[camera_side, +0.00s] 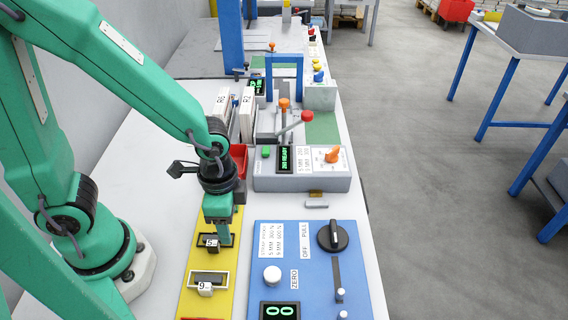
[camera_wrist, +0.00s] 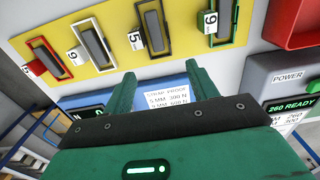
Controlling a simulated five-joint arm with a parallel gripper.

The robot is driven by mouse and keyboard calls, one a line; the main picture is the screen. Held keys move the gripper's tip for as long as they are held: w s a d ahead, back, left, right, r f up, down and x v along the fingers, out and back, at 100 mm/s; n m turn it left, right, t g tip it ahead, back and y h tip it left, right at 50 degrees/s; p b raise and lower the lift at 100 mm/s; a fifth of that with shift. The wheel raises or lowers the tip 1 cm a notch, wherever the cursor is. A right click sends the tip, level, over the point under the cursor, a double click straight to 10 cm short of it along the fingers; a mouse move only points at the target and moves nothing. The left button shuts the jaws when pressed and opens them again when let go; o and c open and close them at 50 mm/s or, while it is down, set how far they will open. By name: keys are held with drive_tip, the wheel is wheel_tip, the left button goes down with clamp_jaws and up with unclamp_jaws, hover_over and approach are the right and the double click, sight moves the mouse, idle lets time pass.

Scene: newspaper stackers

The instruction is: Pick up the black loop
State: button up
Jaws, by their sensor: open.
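The black loop (camera_wrist: 153,26) is a dark-framed strap loop on the yellow board (camera_wrist: 118,68), with a white tag marked 5 beside it. It is the second loop from the right in the wrist view. In the side view the black loop (camera_side: 206,240) lies just left of and below my gripper (camera_side: 223,238), partly hidden by it. In the wrist view my gripper (camera_wrist: 161,80) is open and empty, its two fingers apart and pointing toward the board. The black loop is beyond the fingertips, between their lines.
A white loop (camera_wrist: 92,44) and a red loop (camera_wrist: 47,59) lie left of it in the wrist view; another loop (camera_wrist: 226,18) lies right. A blue panel (camera_side: 300,250) and a grey 260 READY box (camera_side: 300,180) stand beside the board. A red bin (camera_side: 239,157) is behind.

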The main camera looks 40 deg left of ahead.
sight(233, 241)
drive_tip(key=shift+w+f, duration=0.1)
drive_tip(key=shift+f, duration=2.45)
drive_tip(key=c, duration=1.1)
drive_tip(key=shift+o, duration=0.2)
drive_tip(key=shift+r, duration=0.2)
wheel_tip(233, 241, up, 10)
drive_tip(key=shift+f, duration=0.2)
